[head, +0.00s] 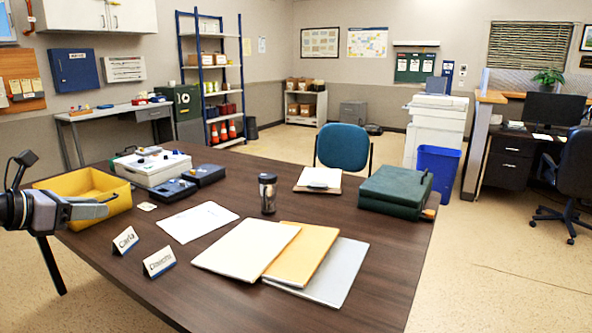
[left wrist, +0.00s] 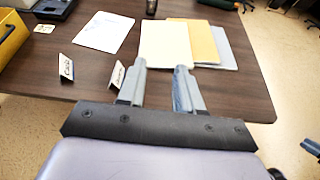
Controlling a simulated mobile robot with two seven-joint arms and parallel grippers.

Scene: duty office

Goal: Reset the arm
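My left gripper (head: 104,206) is at the left edge of the head view, by the near left side of the dark table (head: 365,285) and in front of the yellow bin (head: 118,205). In the left wrist view its two grey fingers (left wrist: 165,88) are apart with nothing between them. The table with its folders shows beyond the fingertips. A small blue-grey piece at the right edge of the left wrist view may be part of my right gripper (left wrist: 311,147); it is cut off. The head view does not show the right gripper.
The table holds two name cards (head: 158,263), a paper (head: 198,221), several folders (head: 245,250), a dark tumbler (head: 267,194), a clipboard (head: 318,180), green cases (head: 393,192) and a white device (head: 152,167). A blue chair (head: 342,146) stands behind. Floor right of the table is open.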

